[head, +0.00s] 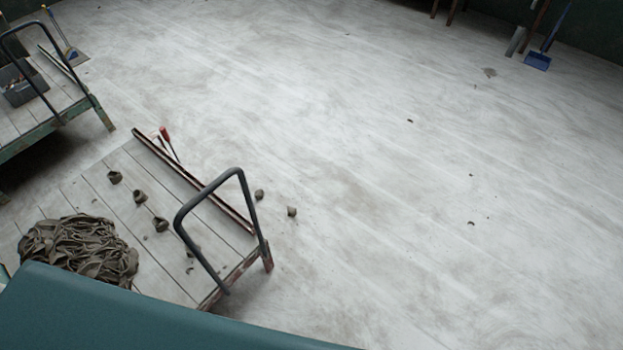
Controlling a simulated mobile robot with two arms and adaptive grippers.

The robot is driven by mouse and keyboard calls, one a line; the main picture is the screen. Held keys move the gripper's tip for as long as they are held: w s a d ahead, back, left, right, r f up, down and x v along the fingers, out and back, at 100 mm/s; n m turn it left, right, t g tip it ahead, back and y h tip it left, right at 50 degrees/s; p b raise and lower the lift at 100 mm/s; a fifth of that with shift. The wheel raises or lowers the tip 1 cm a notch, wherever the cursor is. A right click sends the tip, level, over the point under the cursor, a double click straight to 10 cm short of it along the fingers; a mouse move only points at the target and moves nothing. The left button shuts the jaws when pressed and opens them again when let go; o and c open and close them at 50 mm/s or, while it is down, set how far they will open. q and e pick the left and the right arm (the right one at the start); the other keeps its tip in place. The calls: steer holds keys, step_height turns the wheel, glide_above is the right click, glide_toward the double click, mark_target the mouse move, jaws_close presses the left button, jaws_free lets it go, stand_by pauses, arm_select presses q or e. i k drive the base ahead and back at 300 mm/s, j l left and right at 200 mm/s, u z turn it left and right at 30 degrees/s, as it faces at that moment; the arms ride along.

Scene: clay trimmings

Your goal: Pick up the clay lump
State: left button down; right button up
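Several small grey-brown clay lumps show in the head view, and I cannot tell which one the task means. Three lie on the low plank cart (178,268): one lump (115,177) farthest back, a second lump (140,197) and a third lump (160,224). Two more lie on the floor right of the cart's handle: one lump (259,195) and another lump (292,211). A big heap of clay trimmings (80,248) sits on the cart's left part. Neither of my grippers is in view.
The cart has a dark hoop handle (178,222) and a raised edge rail. A red-handled tool (165,134) stands by the rail. A second cart (52,124) with a grey bin is upper left. A blue dustpan (537,61) is far right. The floor (420,200) is mostly open.

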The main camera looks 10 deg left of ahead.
mark_target(259, 193)
steer(key=i+l+z, duration=0.35)
steer(key=i, duration=0.2)
steer(key=i+z, duration=0.4)
steer(key=i, duration=0.15)
steer(key=i+u, duration=0.35)
steer(key=i, duration=0.5)
steer(key=i+l+u, duration=0.15)
steer(key=i+u, duration=0.15)
steer(key=i, duration=0.5)
steer(key=i+j+u, duration=0.1)
steer(key=i+u, duration=0.75)
steer(key=i+l+u, duration=0.25)
steer(key=i+u, duration=0.2)
